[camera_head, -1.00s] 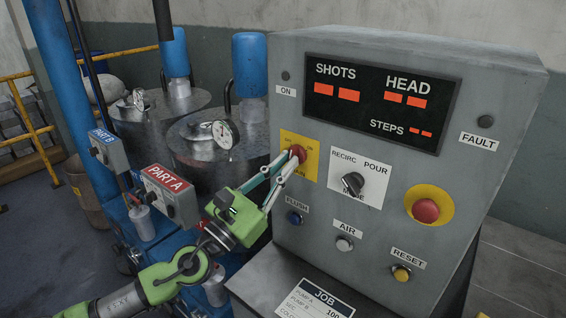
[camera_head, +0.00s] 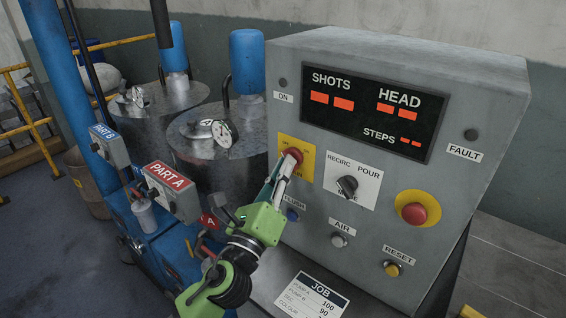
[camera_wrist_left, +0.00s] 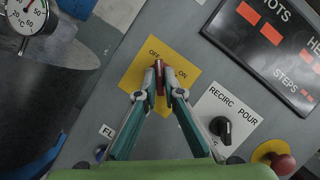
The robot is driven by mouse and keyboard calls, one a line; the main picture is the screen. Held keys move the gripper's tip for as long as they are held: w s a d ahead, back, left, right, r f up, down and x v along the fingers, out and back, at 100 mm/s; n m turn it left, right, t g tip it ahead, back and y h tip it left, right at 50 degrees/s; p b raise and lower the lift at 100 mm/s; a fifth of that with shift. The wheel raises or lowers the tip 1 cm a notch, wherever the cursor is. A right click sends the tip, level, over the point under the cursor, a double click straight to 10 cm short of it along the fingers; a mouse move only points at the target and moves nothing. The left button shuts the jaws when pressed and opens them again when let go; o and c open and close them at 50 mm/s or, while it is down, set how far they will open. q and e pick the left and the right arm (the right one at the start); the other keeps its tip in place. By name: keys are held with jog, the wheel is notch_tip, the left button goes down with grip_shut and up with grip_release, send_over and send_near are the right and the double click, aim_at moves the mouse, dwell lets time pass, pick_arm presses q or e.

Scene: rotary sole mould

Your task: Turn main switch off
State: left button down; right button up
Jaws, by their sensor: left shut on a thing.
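The main switch (camera_head: 293,154) is a red knob on a yellow plate (camera_head: 308,164) at the left of the grey control panel. In the left wrist view the red handle (camera_wrist_left: 159,75) stands upright in the picture, with its upper end close under the word OFF; ON is to its right. My left gripper (camera_head: 284,165) reaches up from below. In the left wrist view its two fingers (camera_wrist_left: 161,92) are shut on the handle, one on each side. The fingers hide part of the plate's lower lettering. My right gripper does not show.
A black mode selector (camera_head: 347,186) sits just right of the yellow plate. The blue FLUSH button (camera_head: 292,214) is close below the fingers. A red mushroom button (camera_head: 413,213) is further right. The display (camera_head: 367,106) shows lit red bars.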

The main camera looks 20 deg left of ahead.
pick_arm(q)
jog(key=shift+n+y+p, duration=0.35)
jog(key=shift+n+y, duration=0.05)
jog(key=shift+n, duration=0.5)
jog(key=c, duration=2.2)
grip_release()
jog(key=shift+o, duration=0.2)
jog(key=v, duration=1.2)
jog(key=shift+r, duration=0.15)
jog(key=shift+a, duration=0.1)
